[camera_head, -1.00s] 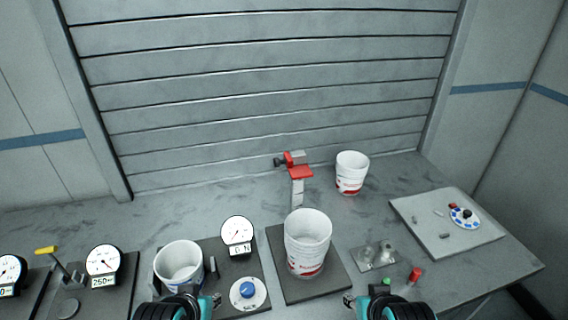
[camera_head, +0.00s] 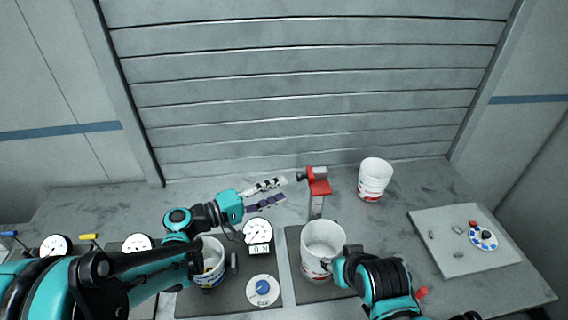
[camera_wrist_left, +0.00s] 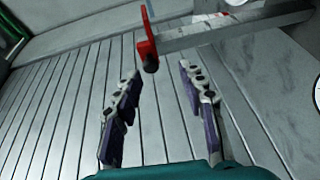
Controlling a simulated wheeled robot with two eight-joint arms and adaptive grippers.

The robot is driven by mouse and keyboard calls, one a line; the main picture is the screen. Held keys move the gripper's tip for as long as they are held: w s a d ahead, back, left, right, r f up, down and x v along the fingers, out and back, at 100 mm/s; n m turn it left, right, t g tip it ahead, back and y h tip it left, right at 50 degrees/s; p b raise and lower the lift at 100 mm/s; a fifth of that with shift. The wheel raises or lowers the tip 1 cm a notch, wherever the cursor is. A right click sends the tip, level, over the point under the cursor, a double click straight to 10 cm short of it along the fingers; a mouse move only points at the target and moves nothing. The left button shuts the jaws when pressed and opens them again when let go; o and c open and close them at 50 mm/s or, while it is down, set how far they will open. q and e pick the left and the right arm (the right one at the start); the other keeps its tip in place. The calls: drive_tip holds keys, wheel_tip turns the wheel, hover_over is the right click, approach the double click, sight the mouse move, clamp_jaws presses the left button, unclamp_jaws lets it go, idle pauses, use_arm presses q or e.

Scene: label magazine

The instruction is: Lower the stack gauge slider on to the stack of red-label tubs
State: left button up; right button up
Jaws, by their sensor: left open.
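The stack gauge has a red slider (camera_head: 319,186) high on a grey upright post (camera_head: 316,207), behind the stack of red-label tubs (camera_head: 322,246). The white stack stands upright on a dark plate (camera_head: 293,248). My left gripper (camera_head: 285,190) is open and empty, its fingers pointing right, just left of the slider and its dark knob. In the left wrist view the red slider (camera_wrist_left: 147,48) shows ahead of the open fingers (camera_wrist_left: 157,72), apart from them. My right gripper (camera_head: 346,258) is at the stack's right side; its fingers are mostly hidden.
Another white tub stack (camera_head: 375,178) stands at the back right. A grey tray (camera_head: 450,262) with small parts lies at the right. A dial gauge (camera_head: 258,232), a blue knob (camera_head: 262,287) and a tub (camera_head: 209,268) are under and near my left arm. A shuttered wall closes the back.

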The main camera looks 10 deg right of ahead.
sight(299, 177)
use_arm(q)
drive_tip(key=shift+h, duration=0.4)
drive_tip(key=x, duration=0.5)
drive_tip(key=r+x, duration=0.1)
drive_tip(key=x, duration=0.1)
drive_tip(key=shift+w+d, duration=0.15)
drive_tip(key=shift+w, duration=0.25)
drive_tip(key=c, duration=0.8)
